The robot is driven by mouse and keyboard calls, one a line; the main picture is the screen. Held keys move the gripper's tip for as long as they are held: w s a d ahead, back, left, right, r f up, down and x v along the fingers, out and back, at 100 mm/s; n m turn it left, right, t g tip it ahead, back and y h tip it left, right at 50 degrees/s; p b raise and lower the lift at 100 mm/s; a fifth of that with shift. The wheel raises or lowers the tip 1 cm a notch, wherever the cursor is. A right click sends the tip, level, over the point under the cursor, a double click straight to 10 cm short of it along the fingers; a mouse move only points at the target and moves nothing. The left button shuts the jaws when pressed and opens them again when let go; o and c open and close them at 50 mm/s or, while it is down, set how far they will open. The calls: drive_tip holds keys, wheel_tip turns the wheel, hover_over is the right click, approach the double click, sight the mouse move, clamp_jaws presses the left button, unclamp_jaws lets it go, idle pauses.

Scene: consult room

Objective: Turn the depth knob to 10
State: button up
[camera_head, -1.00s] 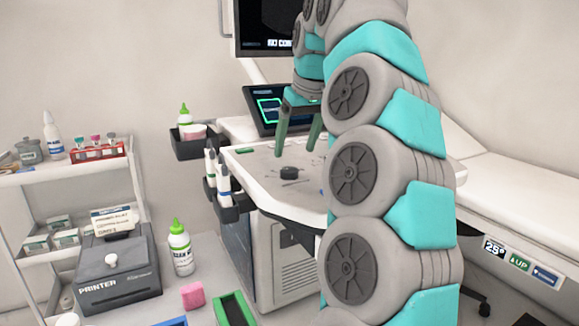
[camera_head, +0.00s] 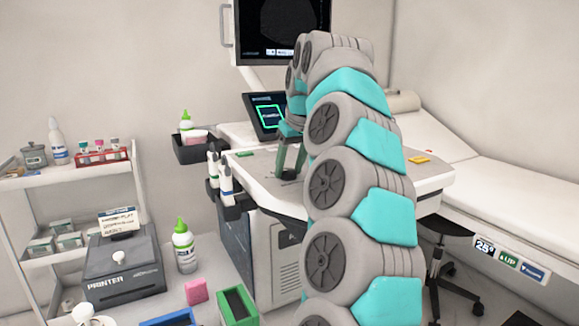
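The depth knob appears to be the small dark round knob (camera_head: 286,174) on the white console top (camera_head: 262,187) of the ultrasound cart. My gripper (camera_head: 288,170) points down at it, its green fingers at or around the knob. One finger shows on each side, but my arm hides part of the right one, so I cannot tell whether they touch the knob. The knob's markings are too small to read. The console's tilted touch screen (camera_head: 268,117) is lit behind the gripper, and the upper monitor (camera_head: 283,30) shows a dark scan picture.
A shelf trolley (camera_head: 20,178) and a printer (camera_head: 123,270) are at left. A white exam bed (camera_head: 490,190) stands at right.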

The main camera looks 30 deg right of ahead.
clamp_jaws()
drive_tip(key=shift+m+b, duration=0.4)
drive_tip(key=shift+f+m+h+b, duration=0.15)
drive_tip(key=shift+m+h+b, duration=0.45)
drive_tip(key=shift+m+b, duration=0.35)
drive_tip(key=m+h+b, duration=0.1)
drive_tip(key=m, duration=0.1)
drive_tip(key=shift+a+m, duration=0.15)
drive_tip(key=shift+m, duration=0.2)
drive_tip(key=m, duration=0.1)
drive_tip(key=m+g+h+p, duration=0.1)
drive_tip(key=m, duration=0.1)
drive_tip(key=shift+w+a+r, duration=0.1)
drive_tip(key=shift+a+r, duration=0.05)
drive_tip(key=shift+r, duration=0.15)
drive_tip(key=shift+w+a+m+g+h+p, duration=0.1)
drive_tip(key=shift+m+g+h+p, duration=0.3)
drive_tip(key=shift+m+p, duration=0.9)
drive_tip(key=shift+m+b, duration=0.4)
drive_tip(key=shift+m, duration=0.2)
